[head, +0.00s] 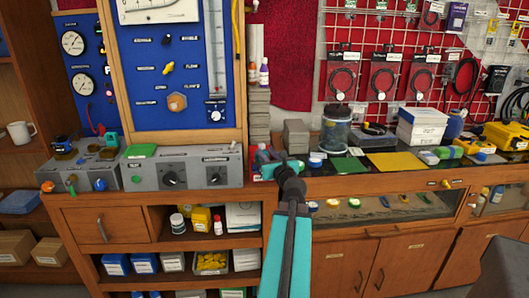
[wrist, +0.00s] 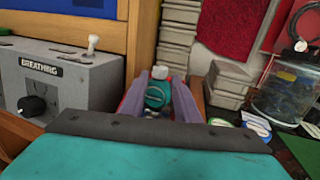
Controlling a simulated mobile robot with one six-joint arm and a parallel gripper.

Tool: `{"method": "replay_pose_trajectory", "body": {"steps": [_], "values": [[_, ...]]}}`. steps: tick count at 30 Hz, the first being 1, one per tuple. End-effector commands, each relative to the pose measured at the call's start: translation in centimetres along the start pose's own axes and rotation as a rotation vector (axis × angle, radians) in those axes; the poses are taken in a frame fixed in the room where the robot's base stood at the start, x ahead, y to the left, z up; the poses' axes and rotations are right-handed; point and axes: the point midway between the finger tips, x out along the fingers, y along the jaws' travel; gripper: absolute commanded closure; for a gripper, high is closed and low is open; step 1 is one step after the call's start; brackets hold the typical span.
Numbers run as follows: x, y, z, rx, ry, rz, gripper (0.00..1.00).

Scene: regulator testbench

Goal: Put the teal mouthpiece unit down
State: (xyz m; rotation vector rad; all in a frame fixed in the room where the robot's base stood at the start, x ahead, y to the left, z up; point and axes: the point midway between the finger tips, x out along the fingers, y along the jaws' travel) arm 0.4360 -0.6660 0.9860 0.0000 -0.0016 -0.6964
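The teal mouthpiece unit (wrist: 157,96) is a rounded teal piece with a pale grey end, between the two grey-purple fingers of my gripper (wrist: 158,103) in the wrist view. The fingers are closed against its sides. In the head view, my gripper (head: 283,168) is at the bench's front part, right of the grey control box, and a bit of teal (head: 297,164) shows at its tip. A red tray (head: 267,174) lies just under and left of the gripper, mostly hidden. I cannot tell whether the unit touches it.
The grey control box (head: 188,169) stands to the left. Stacked grey blocks (head: 259,118) and a grey block pile (head: 296,136) stand behind. A dark jar (head: 335,133), round tins (head: 316,159), a green mat (head: 348,165) and a yellow mat (head: 397,162) are to the right.

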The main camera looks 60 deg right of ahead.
Motion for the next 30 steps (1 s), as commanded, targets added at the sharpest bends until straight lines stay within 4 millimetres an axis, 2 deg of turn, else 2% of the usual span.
{"method": "replay_pose_trajectory", "body": {"steps": [3, 9, 30], "values": [[-1.3, 0.1, -0.2, 0.000, -0.001, 0.000, 0.71], [-2.3, 0.1, -0.1, -0.001, 0.000, 0.000, 0.71], [-2.5, 0.0, -0.1, 0.000, 0.000, 0.000, 0.71]]}}
